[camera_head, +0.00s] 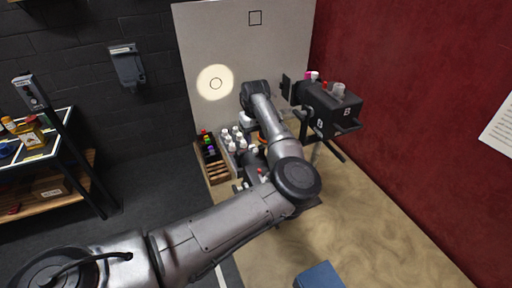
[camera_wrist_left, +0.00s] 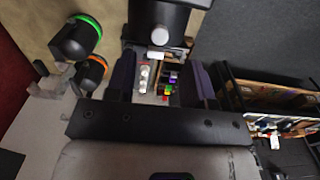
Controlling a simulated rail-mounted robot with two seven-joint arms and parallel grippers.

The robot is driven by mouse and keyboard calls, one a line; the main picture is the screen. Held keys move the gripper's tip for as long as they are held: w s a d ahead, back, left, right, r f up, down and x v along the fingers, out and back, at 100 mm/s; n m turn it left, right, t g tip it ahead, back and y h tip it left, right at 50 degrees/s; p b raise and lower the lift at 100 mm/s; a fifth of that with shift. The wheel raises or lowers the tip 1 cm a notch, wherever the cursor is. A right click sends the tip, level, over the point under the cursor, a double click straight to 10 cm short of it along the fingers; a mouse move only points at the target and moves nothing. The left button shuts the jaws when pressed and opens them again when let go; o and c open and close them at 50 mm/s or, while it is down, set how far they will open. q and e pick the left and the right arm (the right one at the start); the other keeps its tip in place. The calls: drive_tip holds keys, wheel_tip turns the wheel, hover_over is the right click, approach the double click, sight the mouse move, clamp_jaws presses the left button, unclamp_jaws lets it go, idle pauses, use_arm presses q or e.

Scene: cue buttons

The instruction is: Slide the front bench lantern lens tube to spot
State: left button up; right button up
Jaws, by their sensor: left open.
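A black lantern-like body (camera_head: 256,164) stands on the bench, partly hidden by my left arm. The left wrist view shows a dark body with a silver knob (camera_wrist_left: 160,35) at the top, beyond the fingers. I cannot tell which part is its lens tube. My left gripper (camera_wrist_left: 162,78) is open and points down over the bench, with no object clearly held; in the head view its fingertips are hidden. A bright light spot (camera_head: 204,88) lies on the pale board (camera_head: 290,40), around a drawn circle (camera_head: 216,84). My right gripper is out of view.
Another black lantern (camera_head: 322,110) stands at right. Dark cylinders with an orange ring (camera_wrist_left: 96,62) and a green ring (camera_wrist_left: 92,24) are left of the fingers in the wrist view. White bottles (camera_head: 232,140) and a wooden crate (camera_head: 218,176) stand below the board.

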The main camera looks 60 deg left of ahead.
sight(256, 150)
use_arm(q)
drive_tip(key=shift+f+p, duration=0.3)
drive_tip(key=shift+f, duration=2.65)
drive_tip(key=shift+c, duration=0.3)
clamp_jaws()
